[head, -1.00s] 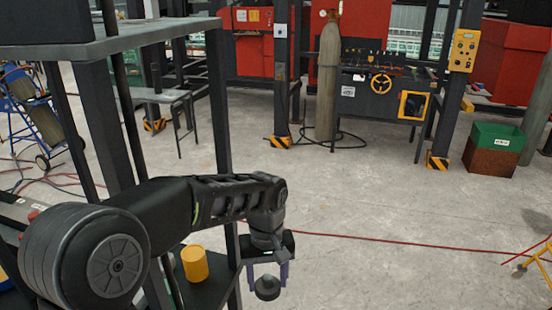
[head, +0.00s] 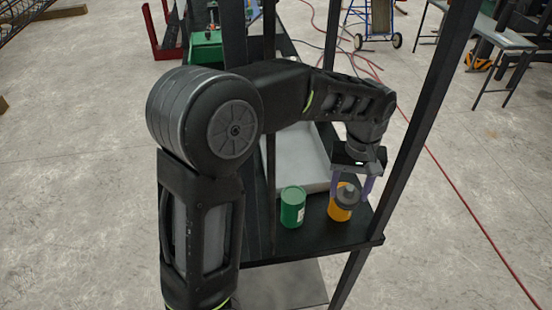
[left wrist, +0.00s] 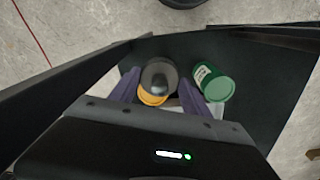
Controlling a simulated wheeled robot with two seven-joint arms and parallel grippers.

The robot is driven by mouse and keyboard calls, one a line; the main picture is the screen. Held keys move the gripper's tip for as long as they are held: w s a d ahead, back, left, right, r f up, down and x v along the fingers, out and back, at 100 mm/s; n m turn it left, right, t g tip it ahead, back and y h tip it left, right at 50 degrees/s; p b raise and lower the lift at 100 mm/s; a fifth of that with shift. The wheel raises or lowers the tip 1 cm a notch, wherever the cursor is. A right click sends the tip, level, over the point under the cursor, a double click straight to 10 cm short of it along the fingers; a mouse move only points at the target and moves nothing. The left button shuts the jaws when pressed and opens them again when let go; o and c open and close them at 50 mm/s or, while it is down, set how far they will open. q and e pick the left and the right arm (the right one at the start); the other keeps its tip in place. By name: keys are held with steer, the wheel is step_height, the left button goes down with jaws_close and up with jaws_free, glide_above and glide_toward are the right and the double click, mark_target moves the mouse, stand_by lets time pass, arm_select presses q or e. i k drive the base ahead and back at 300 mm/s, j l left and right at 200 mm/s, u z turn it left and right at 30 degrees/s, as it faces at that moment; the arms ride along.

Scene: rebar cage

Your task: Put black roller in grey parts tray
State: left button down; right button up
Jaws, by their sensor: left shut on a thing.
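My left gripper (head: 359,187) is shut on the black roller (head: 347,195), a dark round piece with a small knob. The roller also shows between the purple fingers in the left wrist view (left wrist: 159,76). It is held above the dark shelf and overlaps the yellow can in the head view. The grey parts tray (head: 306,165) lies on the shelf behind the cans, partly hidden by my left arm. In the left wrist view the gripper body hides most of the tray. My right gripper is not in view.
A green can (head: 293,207) and a yellow can (head: 337,211) stand on the dark shelf (head: 318,237) in front of the tray. A dark upright post (head: 407,145) of the rack stands just right of my gripper. Open concrete floor lies beyond.

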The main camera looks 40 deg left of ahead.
mark_target(292, 160)
steer(key=i+l+u, duration=0.65)
steer(key=i+l, duration=0.15)
steer(key=i, duration=0.05)
